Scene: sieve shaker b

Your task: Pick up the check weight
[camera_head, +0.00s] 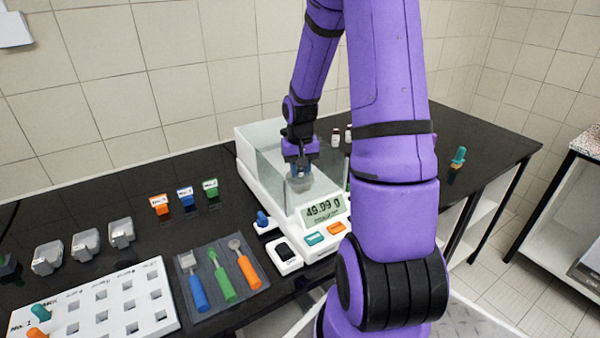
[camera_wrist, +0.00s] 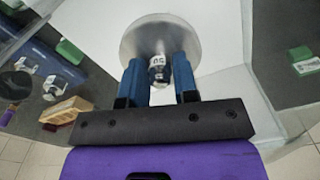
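The check weight (camera_wrist: 157,71) is a small metal cylinder with a dark band and a pale label. It shows between my fingers in the wrist view, over the round metal pan (camera_wrist: 134,36) of the balance. My gripper (camera_head: 301,170) reaches down into the glass draft shield of the white balance (camera_head: 283,214). In the head view the weight is mostly hidden by my gripper. I cannot tell whether it still touches the pan. The balance display (camera_head: 323,208) reads about 49.09 g.
Glass walls (camera_head: 262,160) stand close around my gripper.

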